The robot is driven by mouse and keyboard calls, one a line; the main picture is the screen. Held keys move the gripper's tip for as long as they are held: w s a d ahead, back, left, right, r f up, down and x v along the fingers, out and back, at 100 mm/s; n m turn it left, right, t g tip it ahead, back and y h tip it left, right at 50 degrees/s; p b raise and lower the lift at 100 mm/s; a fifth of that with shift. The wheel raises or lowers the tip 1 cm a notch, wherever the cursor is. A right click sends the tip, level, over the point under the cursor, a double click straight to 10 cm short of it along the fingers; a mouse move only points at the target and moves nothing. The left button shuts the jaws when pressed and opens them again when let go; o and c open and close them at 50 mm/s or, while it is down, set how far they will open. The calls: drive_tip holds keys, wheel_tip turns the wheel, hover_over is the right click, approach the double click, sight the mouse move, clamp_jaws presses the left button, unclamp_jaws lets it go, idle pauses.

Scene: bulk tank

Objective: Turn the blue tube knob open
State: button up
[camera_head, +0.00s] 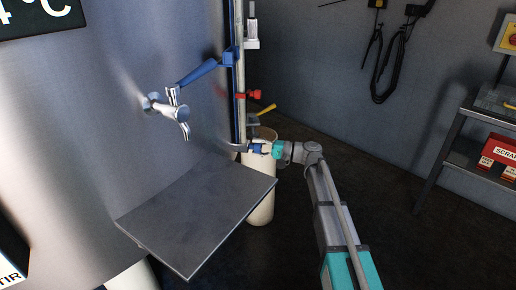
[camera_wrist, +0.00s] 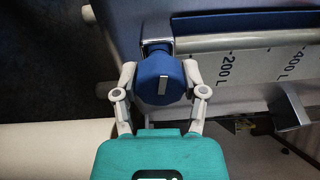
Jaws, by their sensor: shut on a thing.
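The blue tube knob (camera_wrist: 160,78) sits at the end of the clear level tube (camera_wrist: 240,64), which is marked 200 L and 400 L. The knob is faceted, with a short pale mark that stands upright in the wrist view. My gripper (camera_wrist: 160,72) is shut on the knob, one finger on each side. In the head view my gripper (camera_head: 260,148) reaches in from the right, low beside the tank. The knob (camera_head: 256,148) shows there only as a small patch of blue, partly hidden by the fingers.
The steel tank (camera_head: 90,130) carries a tap (camera_head: 172,106) with a blue lever. A grey plate (camera_head: 200,210) juts out below. A red fitting (camera_head: 252,95) and a yellow handle (camera_head: 267,109) are above my gripper. A pale cylinder (camera_head: 261,205) stands beneath.

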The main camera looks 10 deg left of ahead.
drive_tip(key=shift+s+n, duration=0.15)
drive_tip(key=shift+n, duration=1.15)
drive_tip(key=o, duration=1.1)
drive_tip(key=shift+o, duration=0.2)
drive_tip(key=shift+m, duration=0.4)
